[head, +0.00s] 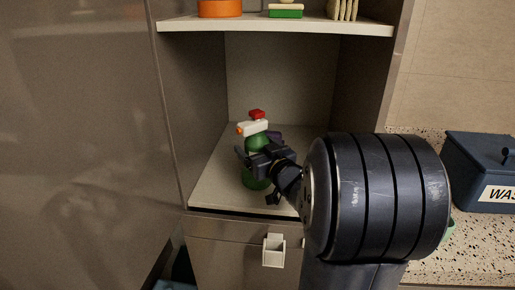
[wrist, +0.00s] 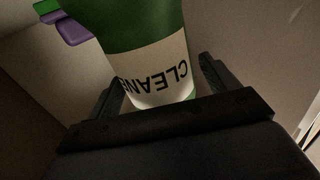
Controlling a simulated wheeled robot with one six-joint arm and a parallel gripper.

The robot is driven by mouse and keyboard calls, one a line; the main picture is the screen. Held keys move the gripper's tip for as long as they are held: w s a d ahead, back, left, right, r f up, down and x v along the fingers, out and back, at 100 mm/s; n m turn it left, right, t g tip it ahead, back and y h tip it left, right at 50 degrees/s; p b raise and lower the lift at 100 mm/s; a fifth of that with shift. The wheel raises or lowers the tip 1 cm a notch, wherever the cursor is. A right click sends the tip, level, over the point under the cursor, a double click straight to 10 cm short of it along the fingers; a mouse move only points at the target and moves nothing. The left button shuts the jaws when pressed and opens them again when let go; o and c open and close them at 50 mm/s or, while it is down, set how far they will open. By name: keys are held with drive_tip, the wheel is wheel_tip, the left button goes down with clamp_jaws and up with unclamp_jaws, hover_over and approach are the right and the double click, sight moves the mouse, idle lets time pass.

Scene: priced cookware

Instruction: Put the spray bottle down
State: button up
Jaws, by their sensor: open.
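The spray bottle (head: 257,143) has a green body, a white head and red on top. It stands upright in the open cabinet niche, its base appearing to rest on the niche floor. In the wrist view, the bottle (wrist: 160,65) shows a pale label with upside-down lettering that begins "CLEAN". My gripper (head: 262,162) is at the bottle's middle. Its fingers (wrist: 158,88) are open, one on each side of the bottle. Whether either finger touches it I cannot tell. My gripper hides part of the bottle's body in the head view.
A shelf (head: 280,25) above bears an orange pot (head: 220,8) and other items. A drawer with a pale handle (head: 274,250) is below. A dark bin (head: 485,165) stands on the right counter.

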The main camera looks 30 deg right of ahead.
drive_tip(key=s, duration=1.2)
drive_tip(key=shift+d, duration=0.2)
